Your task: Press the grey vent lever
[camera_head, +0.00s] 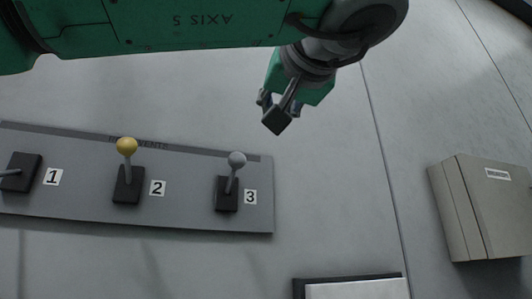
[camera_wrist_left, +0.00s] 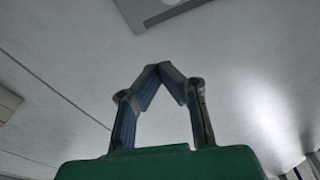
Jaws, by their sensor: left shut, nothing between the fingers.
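The grey vent lever (camera_head: 235,170) has a round grey knob and stands up from a dark base next to the label 3, at the right end of a grey wall panel (camera_head: 190,215). My left gripper (camera_head: 275,124) is up and to the right of this lever in the head view, apart from it. Its fingertips meet in the left wrist view (camera_wrist_left: 160,70), shut and empty. A corner of a grey plate (camera_wrist_left: 165,8) shows at the top of that view; I cannot tell if it is the panel. My right gripper is not in view.
A yellow-knobbed lever (camera_head: 127,168) is beside label 2, and another lever (camera_head: 18,172) beside label 1 is cut off at the left edge. A beige box (camera_head: 480,210) is on the wall at the right. A white dark-edged board (camera_head: 355,290) is at the bottom. Bare wall surrounds my gripper.

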